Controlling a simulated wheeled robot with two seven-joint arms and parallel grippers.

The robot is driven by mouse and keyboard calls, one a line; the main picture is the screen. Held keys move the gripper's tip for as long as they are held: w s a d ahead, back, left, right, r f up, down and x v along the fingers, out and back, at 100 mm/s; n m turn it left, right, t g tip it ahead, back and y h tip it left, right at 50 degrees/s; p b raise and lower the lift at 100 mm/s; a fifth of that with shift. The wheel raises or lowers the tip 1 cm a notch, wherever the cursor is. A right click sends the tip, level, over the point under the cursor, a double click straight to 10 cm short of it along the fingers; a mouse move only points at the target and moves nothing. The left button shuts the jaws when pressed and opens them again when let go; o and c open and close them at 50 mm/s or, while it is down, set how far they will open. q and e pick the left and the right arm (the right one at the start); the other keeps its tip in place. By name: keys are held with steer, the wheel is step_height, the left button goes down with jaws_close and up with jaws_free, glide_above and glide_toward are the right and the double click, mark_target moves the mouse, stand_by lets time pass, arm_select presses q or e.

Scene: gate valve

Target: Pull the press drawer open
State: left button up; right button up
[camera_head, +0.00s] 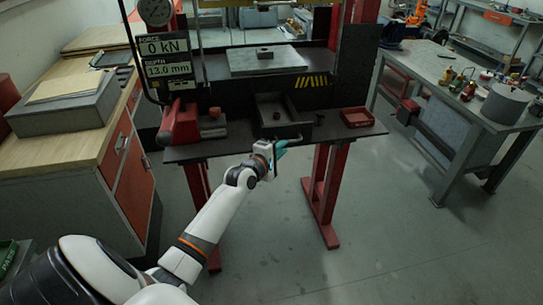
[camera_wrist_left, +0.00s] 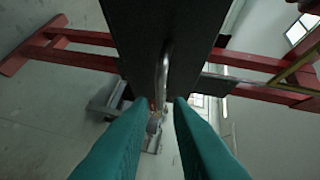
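The press drawer (camera_head: 297,128) is a dark open-topped tray in the middle of the red-framed press, with a small dark round part (camera_head: 277,115) inside. In the left wrist view a dark panel (camera_wrist_left: 190,20) carries a curved metal handle (camera_wrist_left: 163,75). My left gripper (camera_head: 277,148) is in front of the drawer, just below its front edge. In the left wrist view its two teal fingers (camera_wrist_left: 155,101) are spread apart, with the handle lined up between their tips. I see no grip on the handle. My right gripper is not in view.
The press (camera_head: 330,175) has red legs and a dark shelf. A red vise-like block (camera_head: 182,124) and a small red tray (camera_head: 357,117) flank the drawer. A wooden-topped cabinet (camera_head: 75,140) stands left, a workbench (camera_head: 440,75) right. The floor in front is clear.

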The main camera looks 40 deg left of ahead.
arm_select(q)
steer(key=s, duration=0.5)
steer(key=shift+s+d+r, duration=0.2)
steer(key=shift+s+r, duration=0.2)
steer(key=s+d+f+m+g+b, duration=0.1)
steer(key=s+d+f+m+g, duration=0.3)
steer(key=f, duration=0.9)
steer(key=s+d+f+m+g+b, duration=0.1)
steer(key=s+f+m, duration=0.35)
steer(key=f, duration=0.85)
steer(key=s+d+f+m+g, duration=0.25)
steer(key=s+f, duration=0.45)
steer(key=f, duration=0.6)
steer(key=s+d+f+m+g, duration=0.2)
steer(key=s+f, duration=0.4)
steer(key=s, duration=0.5)
steer(key=s+d+f+m+g+b, duration=0.1)
steer(key=s+d+f+m+g, duration=0.2)
steer(key=s+f+m, duration=0.3)
steer(key=s+d+f+m+g+h+b, duration=0.1)
steer(key=s+d+f+m, duration=0.3)
steer(key=s, duration=1.2)
steer(key=shift+s+d+f+g, duration=0.15)
steer(key=shift+d+f+g, duration=0.25)
steer(key=shift+f+g, duration=0.5)
